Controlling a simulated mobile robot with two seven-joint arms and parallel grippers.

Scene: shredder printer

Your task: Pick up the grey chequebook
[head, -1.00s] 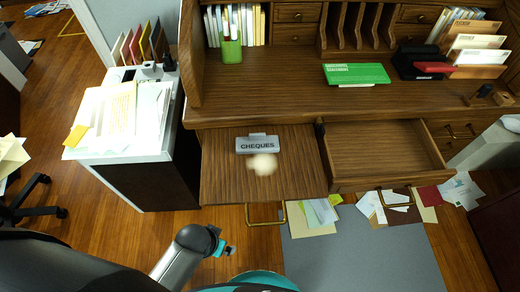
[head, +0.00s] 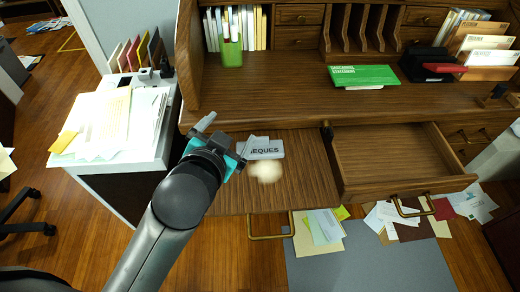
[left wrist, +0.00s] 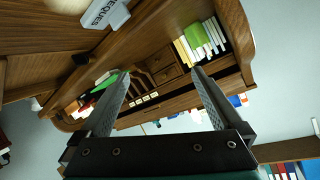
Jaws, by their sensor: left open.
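The grey chequebook (head: 264,149), marked "CHEQUES", lies on the pulled-out wooden board (head: 300,185) at the front left of the desk. A pale round blur (head: 266,170) shows just in front of it. The chequebook also shows at the top left of the left wrist view (left wrist: 106,12). My left gripper (head: 228,136) is over the left side of the board, beside the chequebook, and covers its left end in the head view. Its two fingers (left wrist: 163,90) are apart with nothing between them. My right gripper is not in view.
An open, empty drawer (head: 395,160) stands to the right of the board. A green booklet (head: 363,76) and a black stapler-like object (head: 425,64) lie on the desktop. A white cabinet with papers (head: 115,115) stands at left. Papers lie on the floor below the drawer.

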